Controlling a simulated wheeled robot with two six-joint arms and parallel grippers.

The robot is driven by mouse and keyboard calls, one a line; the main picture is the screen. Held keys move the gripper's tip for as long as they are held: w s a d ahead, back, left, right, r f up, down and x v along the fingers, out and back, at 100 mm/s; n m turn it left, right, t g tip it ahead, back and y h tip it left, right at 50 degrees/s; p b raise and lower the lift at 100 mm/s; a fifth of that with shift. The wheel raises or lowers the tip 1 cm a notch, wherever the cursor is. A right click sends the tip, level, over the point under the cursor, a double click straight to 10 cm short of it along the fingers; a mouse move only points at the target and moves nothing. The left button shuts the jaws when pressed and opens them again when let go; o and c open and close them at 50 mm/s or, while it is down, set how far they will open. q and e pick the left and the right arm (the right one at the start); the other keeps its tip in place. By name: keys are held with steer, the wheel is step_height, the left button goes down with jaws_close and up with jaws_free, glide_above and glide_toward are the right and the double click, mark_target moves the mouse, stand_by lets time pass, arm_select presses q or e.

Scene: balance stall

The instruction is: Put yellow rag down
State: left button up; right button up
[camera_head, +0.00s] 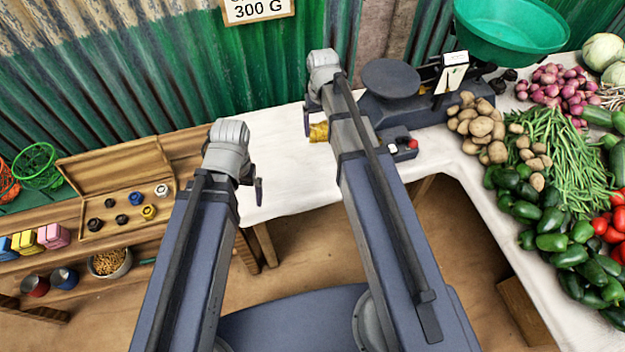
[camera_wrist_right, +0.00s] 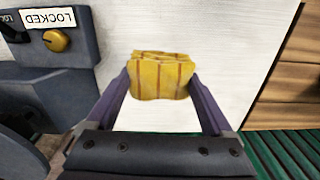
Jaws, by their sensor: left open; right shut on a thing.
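The yellow rag (camera_wrist_right: 162,78), with orange-brown stripes, is between the fingers of my right gripper (camera_wrist_right: 165,95) in the right wrist view. The gripper is shut on it. Its lower edge is hidden, and I cannot tell whether it touches the white-covered table (camera_wrist_right: 215,35). In the head view the rag (camera_head: 319,132) shows just left of my right arm, over the white cloth (camera_head: 275,165). My right gripper is mostly hidden there by its own arm. My left gripper (camera_head: 258,190) is open and empty, at the table's left end.
A dark balance scale (camera_head: 390,78) with a green bowl (camera_head: 510,30) stands right of the rag. Potatoes (camera_head: 480,127), beans and peppers fill the right side. An open wooden box (camera_head: 125,212) with weights sits on the left shelf. The cloth left of the rag is clear.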

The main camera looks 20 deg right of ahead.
mark_target(313, 170)
steer(key=shift+n, duration=0.3)
steer(key=s+a+f+b, duration=0.1)
steer(key=s+a+f, duration=0.1)
steer(key=f, duration=0.1)
steer(key=shift+s+a, duration=0.15)
steer(key=f+b, duration=1)
steer(key=b, duration=0.1)
steer(key=shift+s+a+f, duration=0.2)
steer(key=shift+a, duration=0.1)
arm_select(q)
step_height(313, 170, down, 13)
arm_select(e)
steer(key=shift+r, duration=0.15)
arm_select(q)
steer(key=shift+f, duration=0.15)
arm_select(e)
steer(key=o, duration=0.7)
steer(key=shift+f, duration=0.2)
steer(key=shift+o, duration=1.1)
